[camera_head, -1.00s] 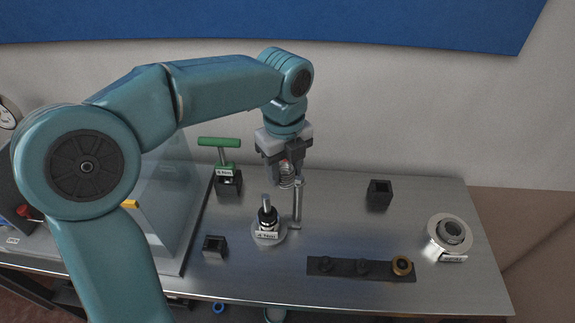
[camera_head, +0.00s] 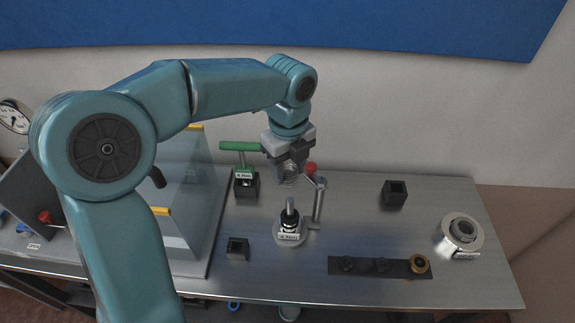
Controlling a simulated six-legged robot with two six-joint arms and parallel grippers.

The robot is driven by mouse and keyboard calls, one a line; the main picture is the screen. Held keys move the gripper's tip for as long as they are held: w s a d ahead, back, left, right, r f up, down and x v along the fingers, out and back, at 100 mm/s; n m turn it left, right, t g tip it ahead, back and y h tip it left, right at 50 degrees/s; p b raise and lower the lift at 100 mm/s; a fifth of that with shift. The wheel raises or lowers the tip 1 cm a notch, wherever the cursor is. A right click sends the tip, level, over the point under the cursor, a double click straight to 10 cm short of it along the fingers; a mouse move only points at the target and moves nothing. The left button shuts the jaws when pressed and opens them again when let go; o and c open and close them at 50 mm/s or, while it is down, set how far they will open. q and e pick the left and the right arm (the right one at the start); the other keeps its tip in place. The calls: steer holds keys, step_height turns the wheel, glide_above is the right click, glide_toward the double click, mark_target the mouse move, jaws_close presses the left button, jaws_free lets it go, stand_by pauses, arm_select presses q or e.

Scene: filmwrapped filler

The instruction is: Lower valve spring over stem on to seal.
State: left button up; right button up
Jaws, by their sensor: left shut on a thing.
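My left gripper (camera_head: 290,160) is shut on the valve spring (camera_head: 289,174), a metal coil that hangs below its fingers. The spring is in the air above the valve stem (camera_head: 290,206), apart from it. The stem stands upright from a dark seal (camera_head: 290,224) on a round metal base (camera_head: 289,238) with a white label. The spring appears roughly in line with the stem, but I cannot tell the exact alignment in depth. My right gripper is not in view.
A metal post with a red knob (camera_head: 310,168) stands close right of the stem. A green T-handle tool (camera_head: 243,147) sits in a black holder. Black blocks, a dark strip (camera_head: 380,267) and a silver round part (camera_head: 460,236) lie around. A clear-sided box (camera_head: 188,200) stands at left.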

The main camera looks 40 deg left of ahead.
arm_select(q)
steer(key=shift+d, duration=0.1)
steer(key=shift+w+f, duration=0.1)
steer(key=shift+f, duration=0.4)
steer(key=b, duration=0.4)
glide_above(289, 199)
step_height(289, 199, down, 5)
steer(key=shift+r, duration=0.1)
steer(key=shift+p, duration=0.35)
stand_by(1.1)
steer(key=shift+f+b, duration=2.85)
steer(key=shift+f, duration=1.05)
steer(key=o, duration=1.1)
